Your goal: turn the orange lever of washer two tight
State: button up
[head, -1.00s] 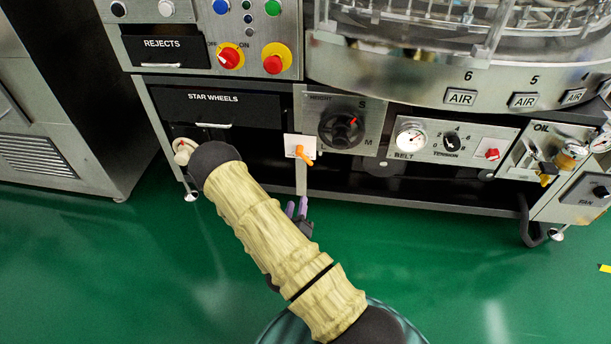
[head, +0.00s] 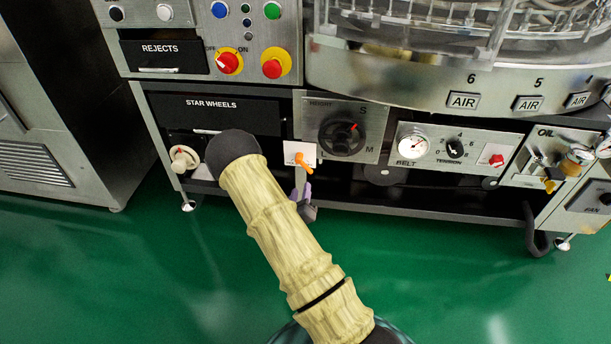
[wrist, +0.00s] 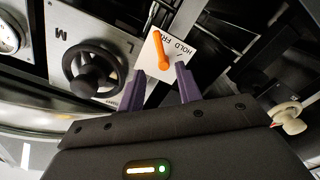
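The orange lever (head: 300,160) sits on a small white plate (head: 290,152) on the machine's front, left of the black height handwheel. In the wrist view the orange lever (wrist: 160,50) stands on the plate, which bears lettering such as "HOLD". My gripper (head: 301,183) is just below the lever in the head view, partly hidden by my arm. In the wrist view my gripper's purple fingers (wrist: 160,75) are apart, with the lever showing between and beyond their tips. Nothing is held. I cannot tell whether a fingertip touches the plate.
The black handwheel (head: 342,134) is close to the right of the lever. A cream knob (head: 184,158) is at the left. The star wheels drawer (head: 215,112) is above my elbow. Belt and tension dials (head: 450,148) are further right. The green floor in front is clear.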

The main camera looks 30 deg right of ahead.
aim_at(306, 168)
jog(key=b+x, duration=0.3)
jog(key=x, duration=0.5)
jog(key=shift+w+d+f, duration=0.1)
jog(key=shift+w+d, duration=0.35)
jog(key=shift+w, duration=0.1)
jog(key=shift+c, duration=0.4)
grip_shut()
